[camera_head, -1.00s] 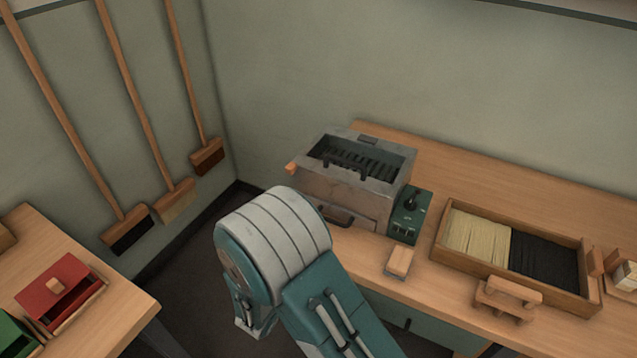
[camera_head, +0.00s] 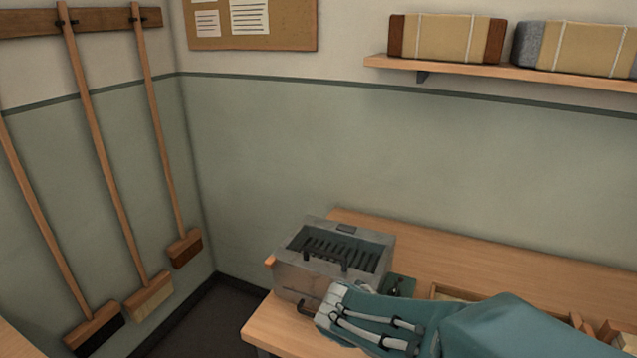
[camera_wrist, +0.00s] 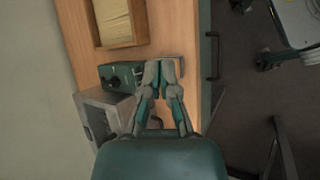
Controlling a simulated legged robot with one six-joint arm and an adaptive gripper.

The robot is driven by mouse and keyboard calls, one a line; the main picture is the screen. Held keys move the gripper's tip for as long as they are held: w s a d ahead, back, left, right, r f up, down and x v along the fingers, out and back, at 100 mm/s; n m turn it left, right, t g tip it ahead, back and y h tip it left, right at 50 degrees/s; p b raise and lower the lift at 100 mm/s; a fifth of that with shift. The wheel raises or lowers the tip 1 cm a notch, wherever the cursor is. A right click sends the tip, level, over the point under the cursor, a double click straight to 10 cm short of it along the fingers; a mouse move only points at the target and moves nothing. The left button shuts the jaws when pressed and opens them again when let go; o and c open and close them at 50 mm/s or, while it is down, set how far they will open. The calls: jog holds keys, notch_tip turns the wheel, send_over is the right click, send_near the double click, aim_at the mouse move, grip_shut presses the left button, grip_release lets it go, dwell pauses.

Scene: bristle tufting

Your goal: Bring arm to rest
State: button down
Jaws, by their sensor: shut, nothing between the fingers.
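My gripper (camera_wrist: 160,70) is in the wrist view, with its two fingers together and nothing between them. It is over the wooden workbench (camera_wrist: 170,28), beside the green control box (camera_wrist: 116,76); I cannot tell its exact height. My teal arm (camera_head: 430,325) crosses the lower right of the head view, in front of the bench. The gripper itself cannot be made out in the head view.
A grey metal machine (camera_head: 325,270) stands at the bench's left end, close to my arm. A wooden bristle tray (camera_wrist: 121,44) lies on the bench, mostly hidden by my arm in the head view. Brooms (camera_head: 105,180) hang left. A wall shelf (camera_head: 480,75) holds wrapped bundles.

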jog(key=s+r+m+t+y, duration=0.3)
jog(key=s+r+m+y, duration=0.4)
jog(key=s+m, duration=0.3)
jog(key=shift+s+r+m+y, duration=0.3)
jog(key=shift+r+m, duration=0.1)
jog(key=shift+r, duration=0.25)
jog(key=shift+w, duration=0.1)
dwell(1.1)
